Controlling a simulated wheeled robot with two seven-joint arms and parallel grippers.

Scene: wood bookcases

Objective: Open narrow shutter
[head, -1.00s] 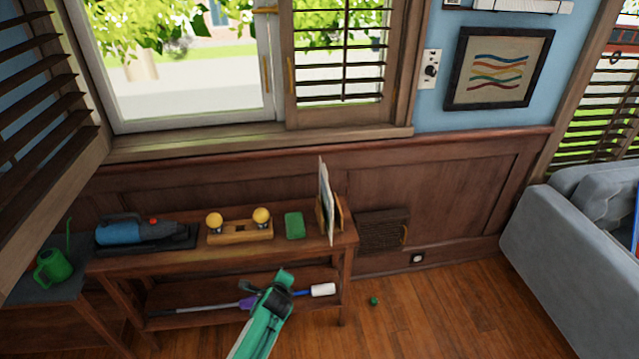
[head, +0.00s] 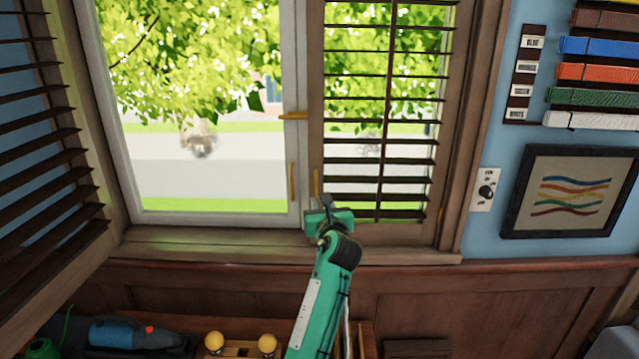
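The narrow shutter (head: 380,179), a brown wooden frame with dark slats, covers the right part of the window and looks closed. A small brass handle (head: 317,185) is on the lower part of its left edge. My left gripper (head: 325,203), on a green arm, is raised to the shutter's lower left corner, just below the handle. Its fingers are small and partly hidden by the wrist, so I cannot tell if they touch the handle. My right gripper is out of view.
A wider slatted shutter (head: 45,160) stands swung open at the left. The window sill (head: 200,243) runs below. A framed picture (head: 570,192) and a switch plate (head: 485,190) are on the wall at right. Yellow knobs (head: 267,345) and a blue tool (head: 130,335) sit low.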

